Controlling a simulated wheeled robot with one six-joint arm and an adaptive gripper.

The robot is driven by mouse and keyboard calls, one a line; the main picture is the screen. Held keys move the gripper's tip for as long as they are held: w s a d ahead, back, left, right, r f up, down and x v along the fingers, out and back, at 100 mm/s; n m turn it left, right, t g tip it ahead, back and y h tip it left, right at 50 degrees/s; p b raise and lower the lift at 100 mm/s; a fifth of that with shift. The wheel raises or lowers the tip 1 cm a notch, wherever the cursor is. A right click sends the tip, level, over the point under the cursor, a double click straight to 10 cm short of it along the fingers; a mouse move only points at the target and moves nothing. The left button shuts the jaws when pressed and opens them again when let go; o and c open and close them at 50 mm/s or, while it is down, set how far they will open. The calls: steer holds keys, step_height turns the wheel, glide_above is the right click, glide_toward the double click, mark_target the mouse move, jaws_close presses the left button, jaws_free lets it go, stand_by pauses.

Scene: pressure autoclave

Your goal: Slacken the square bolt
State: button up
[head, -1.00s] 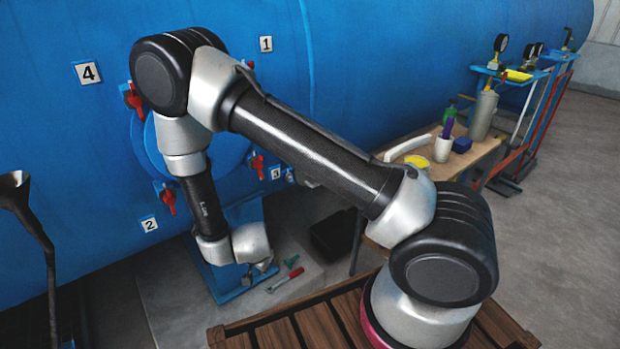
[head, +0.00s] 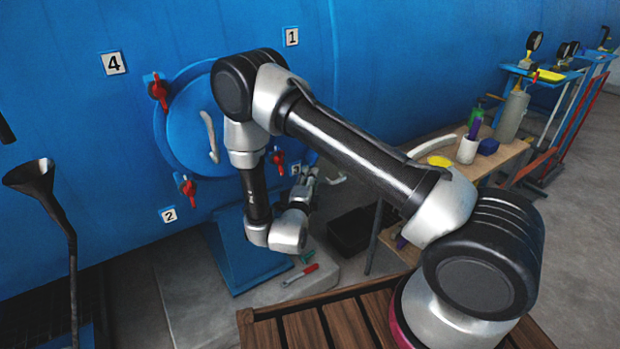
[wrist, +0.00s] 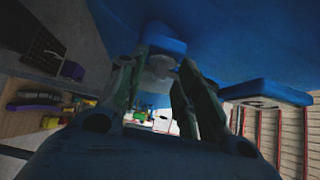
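My gripper (head: 308,186) is at the lower right of the round blue hatch (head: 190,120), close to the label 3 (head: 296,168). In the dark wrist view its two fingers (wrist: 160,78) stand apart with a gap between them. A pale blocky piece (wrist: 161,64) shows beyond the fingertips, under a blue block (wrist: 163,38). It may be the square bolt, but the view is too dim to tell, and I cannot tell whether the fingers touch it. In the head view no square bolt can be made out.
Red handles (head: 158,91) sit around the hatch. A workbench (head: 500,160) with a white cup (head: 467,150) and bottles stands at right. A black box (head: 352,230) and a red-handled tool (head: 299,275) lie low down.

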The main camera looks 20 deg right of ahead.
steer(key=shift+w+d, duration=0.25)
steer(key=shift+w, duration=0.35)
steer(key=shift+c, duration=0.2)
steer(key=c, duration=0.6)
steer(key=shift+c, duration=0.2)
steer(key=shift+f, duration=0.1)
steer(key=shift+d+f+n+t, duration=0.1)
steer(key=shift+n+t, duration=1)
steer(key=shift+n, duration=0.2)
steer(key=shift+f+n+t, duration=0.1)
steer(key=shift+n+t, duration=1)
steer(key=shift+n, duration=0.2)
